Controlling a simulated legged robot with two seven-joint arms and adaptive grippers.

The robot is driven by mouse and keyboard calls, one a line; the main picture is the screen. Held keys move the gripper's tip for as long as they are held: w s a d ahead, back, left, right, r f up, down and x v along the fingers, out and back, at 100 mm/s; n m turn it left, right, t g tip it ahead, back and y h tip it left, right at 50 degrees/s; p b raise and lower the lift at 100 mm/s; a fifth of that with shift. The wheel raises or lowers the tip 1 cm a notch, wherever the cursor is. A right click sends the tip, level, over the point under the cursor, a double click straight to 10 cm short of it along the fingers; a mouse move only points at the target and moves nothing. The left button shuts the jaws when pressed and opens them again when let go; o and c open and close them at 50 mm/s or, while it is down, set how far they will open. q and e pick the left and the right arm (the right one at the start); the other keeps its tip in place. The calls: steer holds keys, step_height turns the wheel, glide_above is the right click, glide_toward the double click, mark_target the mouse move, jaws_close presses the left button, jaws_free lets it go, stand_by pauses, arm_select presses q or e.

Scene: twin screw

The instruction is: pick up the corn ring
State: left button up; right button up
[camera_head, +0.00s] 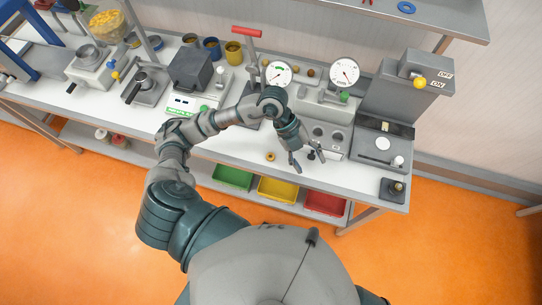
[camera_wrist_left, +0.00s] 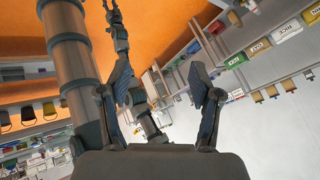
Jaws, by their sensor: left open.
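A small yellow ring (camera_head: 270,156), which looks like the corn ring, lies flat on the white bench top near its front edge. My left gripper (camera_head: 307,161) is to the right of the ring, apart from it, with its fingers spread and pointing down toward the bench. In the left wrist view the left gripper (camera_wrist_left: 160,68) is open with nothing between its fingers. I cannot make out the ring in that view. Part of another arm of mine shows at the top of the wrist view, too small to tell its jaw state.
A grey unit with gauges (camera_head: 279,74) stands behind the left gripper. Green (camera_head: 233,177), yellow (camera_head: 277,189) and red (camera_head: 325,203) bins sit below the bench. Bare bench surrounds the ring.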

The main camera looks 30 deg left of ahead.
arm_select(q)
steer(key=w+a+f+n+t+y, duration=0.15)
steer(key=a+y, duration=0.25)
steer(key=a, duration=0.4)
steer(key=w+a+n+y, duration=0.3)
steer(key=a+y, duration=0.1)
steer(key=a, duration=0.3)
glide_above(270, 156)
steer(key=f, duration=0.7)
steer(key=w+f, duration=0.1)
steer(key=f, duration=0.2)
steer(key=shift+a+f, duration=0.15)
steer(key=shift+f, duration=0.2)
steer(key=shift+s+d+f+p, duration=0.1)
steer(key=shift+s+f+p, duration=0.1)
steer(key=shift+f, duration=0.8)
steer(key=shift+s+d+f+p, duration=0.1)
steer(key=shift+f+p, duration=0.05)
steer(key=shift+f, duration=0.9)
steer(key=shift+s+f+p, duration=0.1)
steer(key=shift+f+p, duration=0.1)
steer(key=shift+f, duration=0.8)
steer(key=c, duration=0.8)
